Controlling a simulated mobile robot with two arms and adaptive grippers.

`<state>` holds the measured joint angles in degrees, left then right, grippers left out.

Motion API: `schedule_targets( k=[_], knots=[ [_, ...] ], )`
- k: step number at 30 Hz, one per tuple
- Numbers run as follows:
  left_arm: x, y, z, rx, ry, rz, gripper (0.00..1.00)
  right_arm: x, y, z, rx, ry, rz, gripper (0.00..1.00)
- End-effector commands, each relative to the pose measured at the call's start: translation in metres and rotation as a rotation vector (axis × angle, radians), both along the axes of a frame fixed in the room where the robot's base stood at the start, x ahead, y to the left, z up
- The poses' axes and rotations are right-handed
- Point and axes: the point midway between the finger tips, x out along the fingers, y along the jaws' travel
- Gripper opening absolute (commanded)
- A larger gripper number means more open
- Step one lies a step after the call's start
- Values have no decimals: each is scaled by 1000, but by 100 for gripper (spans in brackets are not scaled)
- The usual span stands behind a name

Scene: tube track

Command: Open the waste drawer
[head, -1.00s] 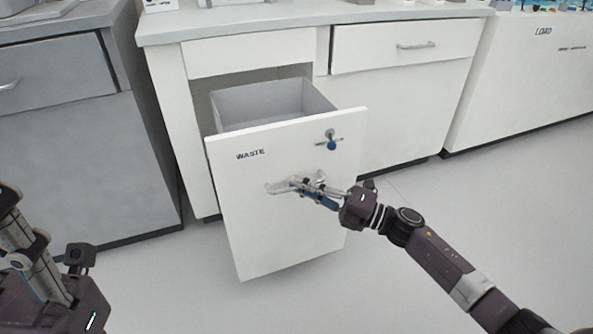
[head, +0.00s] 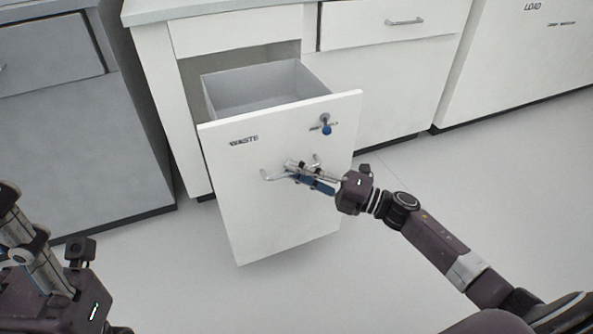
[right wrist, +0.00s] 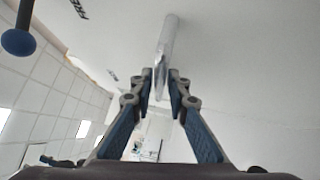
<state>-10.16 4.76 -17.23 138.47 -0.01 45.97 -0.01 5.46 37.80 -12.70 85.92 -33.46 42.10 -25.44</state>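The white waste drawer (head: 273,200), marked WASTE, stands well out from its cabinet. Its open grey bin (head: 262,88) shows behind the front panel and looks empty where I can see in. My right gripper (head: 297,170) is at the metal handle (head: 270,175) on the front panel. In the right wrist view, the fingertips of my right gripper (right wrist: 161,78) close around the handle (right wrist: 168,40), one on each side. My left gripper (head: 18,240) is at the lower left, away from the drawer and partly cut off; its opening is unclear.
A blue-ended knob (head: 326,128) sticks out near the drawer front's upper right. A grey cabinet (head: 85,140) stands at the left. A closed white drawer (head: 385,25) is to the right. The floor (head: 460,190) to the right is clear.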

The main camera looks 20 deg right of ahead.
Motion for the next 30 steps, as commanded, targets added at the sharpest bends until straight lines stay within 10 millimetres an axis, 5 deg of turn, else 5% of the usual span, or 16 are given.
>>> schedule_targets(
  k=[8,21,30],
  knots=[
    [1,0,0,2,2,1,40,-13,-14,-4,-2,3,-1,15],
    [0,0,0,0,1,1,40,-71,-77,-16,-2,3,-1,15],
    [0,0,0,0,1,1,40,-81,-88,-17,0,0,0,15]
  ],
)
